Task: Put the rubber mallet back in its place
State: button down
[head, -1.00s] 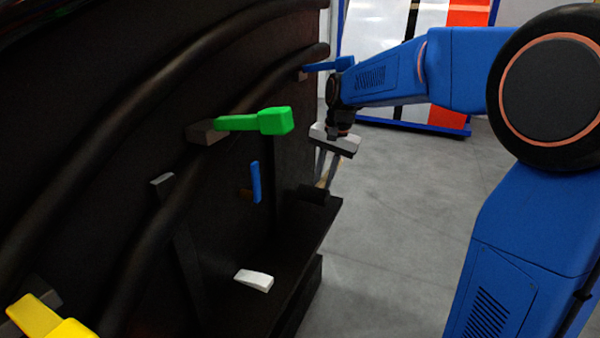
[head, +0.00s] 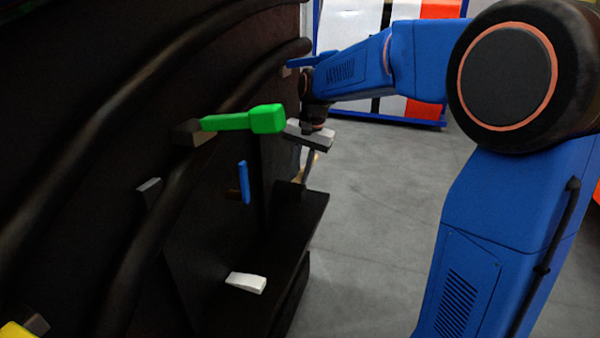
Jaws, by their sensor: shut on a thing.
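My gripper (head: 307,172) hangs from the wrist at the end of my blue arm, pointing down beside the right edge of the dark structure. It is shut on the rubber mallet (head: 289,191). The mallet's black head shows at the left of the fingertips, just above the dark ledge. A bit of tan, perhaps its handle, shows by the fingers. The head is dark against dark, so I cannot tell whether it touches the ledge. No empty mallet place can be clearly made out.
A green handle (head: 245,121), a blue handle (head: 244,182) and a yellow one (head: 16,330) stick out from the dark wall. A white block (head: 246,283) lies on the dark ledge (head: 290,235). Grey floor (head: 375,220) is open on the right.

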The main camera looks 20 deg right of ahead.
jog(key=shift+f, duration=6.55)
jog(key=c, duration=1.5)
grip_release()
jog(key=shift+c, duration=0.2)
notch_tip(320, 180, up, 12)
jog(key=s+d, duration=0.1)
jog(key=d, duration=0.1)
jog(key=shift+s+f, duration=0.15)
